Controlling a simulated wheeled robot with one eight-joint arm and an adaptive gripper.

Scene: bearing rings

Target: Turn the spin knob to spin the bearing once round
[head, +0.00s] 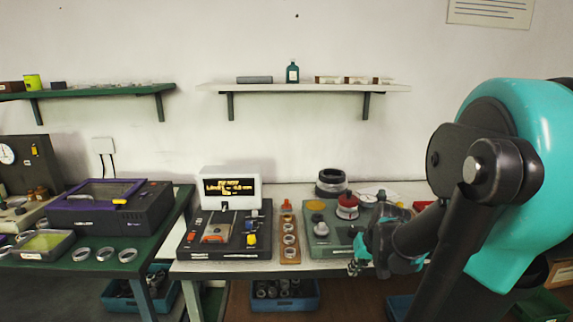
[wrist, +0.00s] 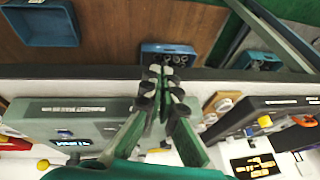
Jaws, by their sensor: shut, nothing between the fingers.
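The grey-green bearing station (head: 322,236) stands on the right-hand white table. On it are a red knob (head: 347,200) on a pale round base and a yellow disc (head: 316,206). The wrist view shows this station (wrist: 60,108) at the left, with a small lit display and a yellow knob (wrist: 42,164). I cannot tell which knob is the spin knob. My gripper (head: 356,264) is at the station's front right, by the table's front edge. In the wrist view my gripper (wrist: 165,84) is shut and empty, its fingertips apart from any knob.
A black tester (head: 225,240) with a lit screen stands left of the station. A wooden strip with several rings (head: 289,240) lies between them. A dark ring stack (head: 331,182) stands behind. Blue bins (head: 284,298) sit below the table. My arm covers the table's right end.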

